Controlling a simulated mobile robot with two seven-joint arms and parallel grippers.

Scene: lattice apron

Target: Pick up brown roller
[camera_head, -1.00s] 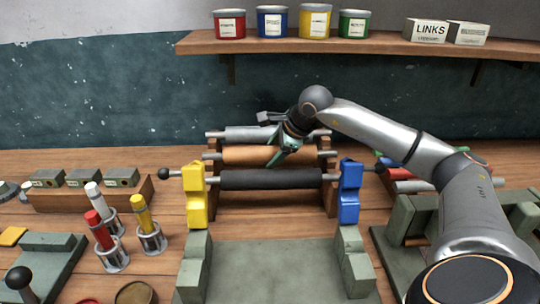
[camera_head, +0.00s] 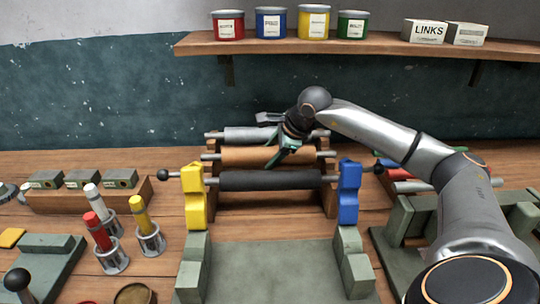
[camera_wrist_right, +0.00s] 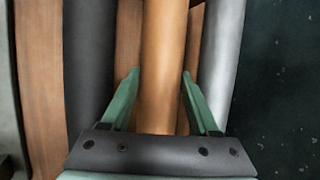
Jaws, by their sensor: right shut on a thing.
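The brown roller (camera_head: 245,156) lies level across the wooden rack (camera_head: 328,200), between the black roller (camera_head: 270,180) in front and the silver roller (camera_head: 240,134) behind. My right gripper (camera_head: 279,154) comes down from above and is shut on the brown roller, right of its middle. In the right wrist view the green fingers (camera_wrist_right: 160,76) stand on either side of the brown roller (camera_wrist_right: 164,45). The roller still appears to be in the rack. My left gripper is not in view.
A yellow block (camera_head: 194,200) and a blue block (camera_head: 348,195) flank the rack's front on a grey-green fixture (camera_head: 270,265). Red, white and yellow-handled tools in metal cups (camera_head: 150,240) stand left. A shelf (camera_head: 380,43) with cans hangs behind. Red and silver rollers (camera_head: 410,187) lie right.

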